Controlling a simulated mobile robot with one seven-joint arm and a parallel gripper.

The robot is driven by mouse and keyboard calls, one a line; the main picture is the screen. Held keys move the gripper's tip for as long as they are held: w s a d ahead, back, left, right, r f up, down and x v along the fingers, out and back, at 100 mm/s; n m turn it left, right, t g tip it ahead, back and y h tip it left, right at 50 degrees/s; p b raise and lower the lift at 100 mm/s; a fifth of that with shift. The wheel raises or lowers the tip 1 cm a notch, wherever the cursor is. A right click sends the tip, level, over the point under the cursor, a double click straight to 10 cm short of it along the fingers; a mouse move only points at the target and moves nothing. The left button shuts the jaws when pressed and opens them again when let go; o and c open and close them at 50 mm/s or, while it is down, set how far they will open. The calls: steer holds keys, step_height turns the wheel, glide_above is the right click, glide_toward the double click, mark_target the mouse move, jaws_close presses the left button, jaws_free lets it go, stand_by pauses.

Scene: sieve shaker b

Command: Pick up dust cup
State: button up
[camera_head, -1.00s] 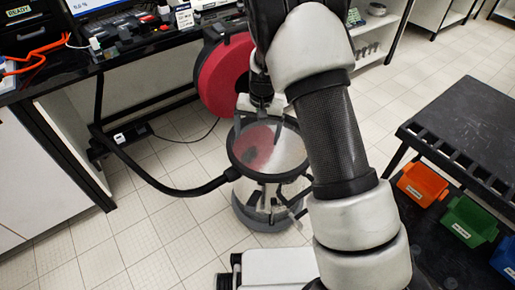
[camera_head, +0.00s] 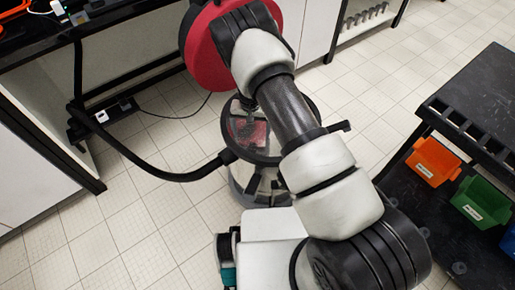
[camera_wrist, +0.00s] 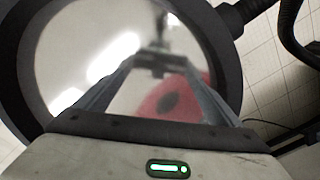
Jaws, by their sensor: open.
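A round vessel (camera_head: 243,185) with a black rim and a pale, glossy body stands on the floor in the head view. I see no separate dust cup and cannot tell if this vessel is it. In the wrist view the vessel's rim (camera_wrist: 48,60) surrounds a shiny interior that seems to mirror the red disc. My gripper (camera_wrist: 162,72) points into the ring, its two fingers apart with nothing visible between them. Its contact with the vessel cannot be told. In the head view my forearm hides part of the rim and most of the gripper.
A black hose (camera_head: 150,176) runs from the rim to under the left bench (camera_head: 120,45). A black cart (camera_head: 475,100) with orange (camera_head: 433,160) and green (camera_head: 482,200) bins is on the right.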

steer(key=shift+w+d+f+b, duration=0.15)
steer(key=shift+f+b, duration=0.2)
steer(key=shift+f, duration=1.05)
steer(key=shift+s+d+f+b, duration=0.15)
steer(key=shift+f+b, duration=0.2)
steer(key=shift+f, duration=1.05)
steer(key=shift+w+d+f+b, duration=0.15)
steer(key=shift+f+b, duration=0.2)
steer(key=shift+f, duration=1.05)
steer(key=c, duration=1.2)
